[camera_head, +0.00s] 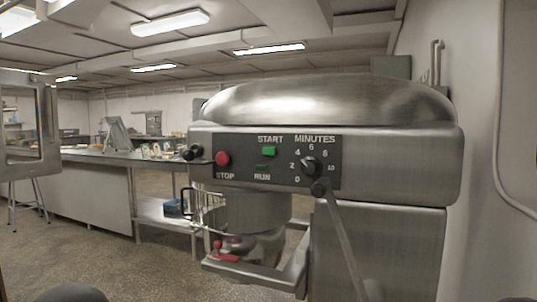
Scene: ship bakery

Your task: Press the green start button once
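A large steel mixer (380,165) fills the middle and right of the head view. Its black control panel (245,178) faces me. A run indicator (262,167) is below, and a black minutes dial (309,166) is to the right. Neither of my grippers shows; only dark rounded parts, which may be mine, show at the bottom edge.
A long lever (343,240) with a black knob slants down in front of the mixer's right side. A bowl (250,212) with a wire guard (208,208) sits under the head. A steel counter (105,158) stands behind on the left. The floor (120,262) at front left looks clear.

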